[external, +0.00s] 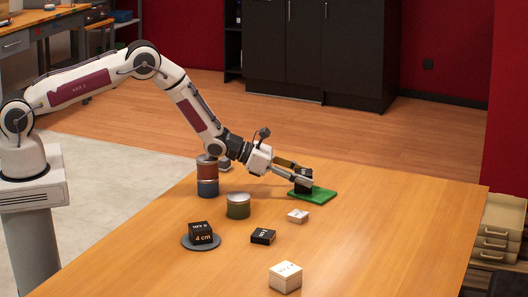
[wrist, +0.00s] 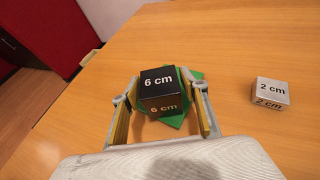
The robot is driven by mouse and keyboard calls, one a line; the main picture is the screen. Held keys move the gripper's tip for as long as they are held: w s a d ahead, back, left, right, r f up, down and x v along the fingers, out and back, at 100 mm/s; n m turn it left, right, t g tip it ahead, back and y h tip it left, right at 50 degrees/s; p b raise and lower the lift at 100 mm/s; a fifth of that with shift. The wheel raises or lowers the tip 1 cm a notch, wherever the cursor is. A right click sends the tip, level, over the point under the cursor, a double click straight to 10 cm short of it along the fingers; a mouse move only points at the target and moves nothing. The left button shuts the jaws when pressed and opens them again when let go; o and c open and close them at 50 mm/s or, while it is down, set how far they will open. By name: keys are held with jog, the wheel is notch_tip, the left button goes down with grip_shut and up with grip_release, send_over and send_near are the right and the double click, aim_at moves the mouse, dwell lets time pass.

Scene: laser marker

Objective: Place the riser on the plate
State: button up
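The riser appears to be the black block marked "6 cm" (wrist: 160,89); it also shows in the external view (external: 304,173). It is upright and appears to rest on the square green plate (external: 322,196), which shows around it in the wrist view (wrist: 174,121). My gripper (wrist: 161,92) has one finger on each side of the block. Slivers of green show between the block and the fingertips, so the fingers look slightly apart from it. In the external view my gripper (external: 299,178) partly hides the block.
A white block marked "2 cm" (wrist: 270,92) lies right of the plate. Nearer are a green-sided can (external: 238,206), a small black block (external: 263,236), a white box (external: 285,277) and a "4 cm" block (external: 201,233) on a grey disc (external: 187,243). Stacked cans (external: 207,180) stand left.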

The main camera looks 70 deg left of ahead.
aim_at(298, 172)
jog(key=shift+r, duration=0.2)
dwell(0.3)
jog(key=shift+s, duration=0.1)
jog(key=shift+v, duration=3.65)
jog(key=shift+r, duration=0.15)
